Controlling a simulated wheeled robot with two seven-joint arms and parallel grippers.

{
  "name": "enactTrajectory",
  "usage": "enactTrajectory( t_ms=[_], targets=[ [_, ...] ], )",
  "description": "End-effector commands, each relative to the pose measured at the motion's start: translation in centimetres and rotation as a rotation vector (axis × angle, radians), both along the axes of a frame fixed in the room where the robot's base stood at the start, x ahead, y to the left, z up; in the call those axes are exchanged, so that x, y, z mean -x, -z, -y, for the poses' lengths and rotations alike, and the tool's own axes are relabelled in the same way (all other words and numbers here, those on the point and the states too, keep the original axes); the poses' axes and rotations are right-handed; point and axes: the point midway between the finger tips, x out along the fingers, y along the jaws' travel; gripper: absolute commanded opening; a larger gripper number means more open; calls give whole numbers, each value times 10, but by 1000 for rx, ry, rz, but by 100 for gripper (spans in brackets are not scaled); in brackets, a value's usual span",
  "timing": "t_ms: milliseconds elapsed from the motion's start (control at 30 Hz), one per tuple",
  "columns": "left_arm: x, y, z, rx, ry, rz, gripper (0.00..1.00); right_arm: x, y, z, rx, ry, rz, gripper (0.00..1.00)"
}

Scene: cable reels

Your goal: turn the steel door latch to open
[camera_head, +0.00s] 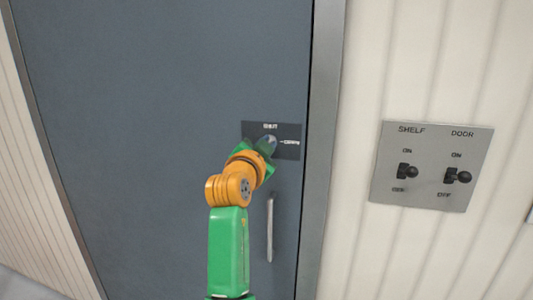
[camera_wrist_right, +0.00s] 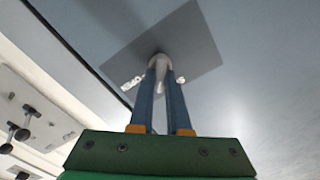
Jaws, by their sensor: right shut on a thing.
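The steel door latch (camera_wrist_right: 160,74) is a small grey knob on a dark plate (camera_head: 288,149) fixed to the blue-grey door (camera_head: 160,100). In the head view my right gripper (camera_head: 266,147) is at the plate and mostly covers the latch. In the right wrist view my right gripper (camera_wrist_right: 161,75) has its two blue fingers on either side of the latch, shut on it. The plate carries small white lettering, too small to read fully. My left gripper is in neither view.
A vertical steel pull handle (camera_head: 270,230) is below the plate. The door frame (camera_head: 325,150) runs along the right. A grey switch panel (camera_head: 432,165) marked SHELF and DOOR, with two black switches, is on the pale ribbed wall.

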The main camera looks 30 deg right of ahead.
Motion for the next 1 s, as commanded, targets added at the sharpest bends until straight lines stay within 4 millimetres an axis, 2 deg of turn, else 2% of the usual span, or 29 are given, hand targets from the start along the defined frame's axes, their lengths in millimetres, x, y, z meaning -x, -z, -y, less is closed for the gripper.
enactTrajectory(
  t_ms=[400, 1000],
  targets=[
    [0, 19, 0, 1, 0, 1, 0, 1, 3, 0, -253, -2, 297, 0],
    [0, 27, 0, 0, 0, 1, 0, 1, 2, 1, -534, -5, 630, 0]
  ],
)
